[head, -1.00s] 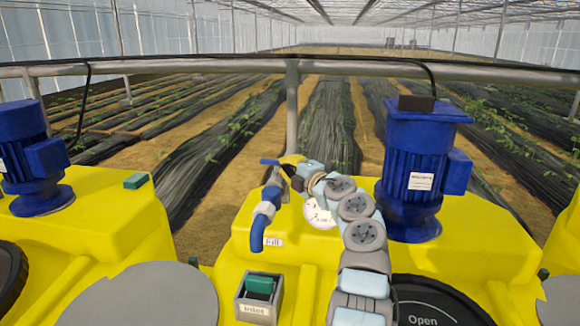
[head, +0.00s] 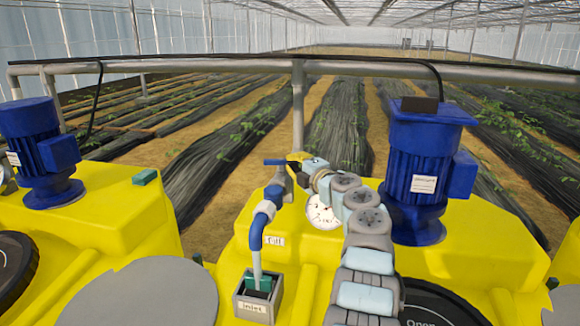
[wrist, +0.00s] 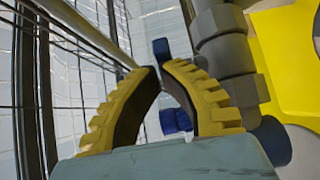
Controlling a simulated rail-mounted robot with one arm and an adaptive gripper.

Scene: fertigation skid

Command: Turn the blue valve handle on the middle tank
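The blue valve handle (head: 274,162) sits crosswise on top of the grey fill pipe (head: 277,178) on the middle yellow tank (head: 315,262). The blue spout (head: 257,232) below it bends down, and a pale stream runs from it into the box marked Inlet (head: 251,307). My gripper (head: 291,160) is at the handle's right end. In the wrist view the yellow fingers (wrist: 160,68) are brought together at the tips, with a blue end of the handle (wrist: 161,47) just beyond them. I see no clear grip on it.
A large blue motor (head: 425,175) stands close to the right of my arm. A white dial gauge (head: 322,213) sits just below my gripper. A grey rail (head: 220,67) runs behind the tanks. Another blue motor (head: 40,150) stands on the left tank.

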